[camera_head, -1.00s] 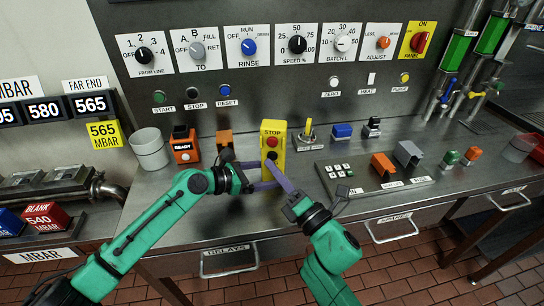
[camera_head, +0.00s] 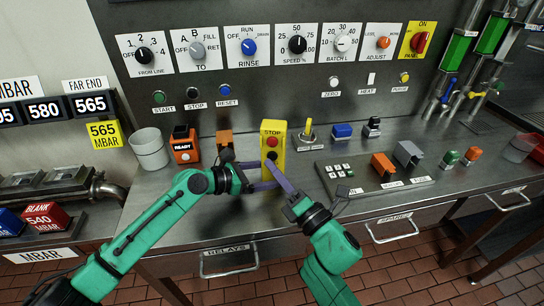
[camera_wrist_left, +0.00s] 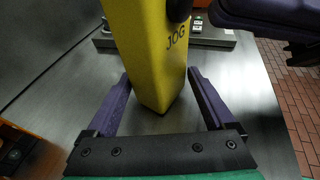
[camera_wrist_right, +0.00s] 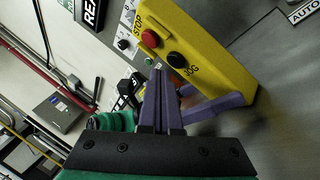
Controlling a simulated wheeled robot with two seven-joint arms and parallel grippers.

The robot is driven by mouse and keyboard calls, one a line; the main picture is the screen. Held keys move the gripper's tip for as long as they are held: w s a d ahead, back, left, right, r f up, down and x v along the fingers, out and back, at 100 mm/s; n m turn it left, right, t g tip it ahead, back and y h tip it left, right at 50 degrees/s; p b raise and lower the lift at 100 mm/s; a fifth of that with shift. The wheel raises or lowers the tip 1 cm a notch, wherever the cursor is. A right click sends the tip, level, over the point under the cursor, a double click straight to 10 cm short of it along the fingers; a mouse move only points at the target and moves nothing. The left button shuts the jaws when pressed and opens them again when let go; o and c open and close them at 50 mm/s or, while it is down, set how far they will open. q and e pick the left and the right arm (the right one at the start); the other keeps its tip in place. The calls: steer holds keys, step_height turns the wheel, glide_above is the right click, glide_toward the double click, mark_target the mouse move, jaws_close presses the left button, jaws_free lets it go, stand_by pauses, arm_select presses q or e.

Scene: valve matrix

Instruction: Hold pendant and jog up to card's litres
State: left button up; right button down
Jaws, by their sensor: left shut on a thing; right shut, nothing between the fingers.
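The yellow pendant (camera_head: 283,141) stands upright on the steel bench, with a red STOP button (camera_head: 272,142) above a black JOG button (camera_wrist_right: 177,60). My left gripper (camera_wrist_left: 158,78) is shut around the pendant's lower body, one purple finger on each side. My right gripper (camera_wrist_right: 159,74) is shut and empty. Its tips point at the pendant's front, close to the JOG button; whether they touch it I cannot tell. A yellow card (camera_head: 104,134) on the left wall reads 565 MBAR. I make out no card with litres.
A READY box (camera_head: 184,150) and a grey cup (camera_head: 150,149) stand left of the pendant. Green-filled tubes (camera_head: 458,50) hang at upper right. The dial panel is behind.

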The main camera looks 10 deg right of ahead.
steer(key=shift+w, duration=0.1)
stand_by(0.7)
steer(key=shift+w+d, duration=0.15)
steer(key=shift+w, duration=0.15)
steer(key=shift+w+d, duration=0.15)
steer(key=shift+w, duration=0.3)
stand_by(1.1)
stand_by(1.8)
steer(key=shift+s+a, duration=0.3)
steer(key=shift+s, duration=0.6)
steer(key=shift+s+a, duration=0.3)
steer(key=shift+s, duration=0.5)
steer(key=shift+s+a, duration=0.25)
steer(key=shift+s, duration=0.5)
steer(key=shift+s+a, duration=0.3)
steer(key=shift+s, duration=0.5)
stand_by(0.4)
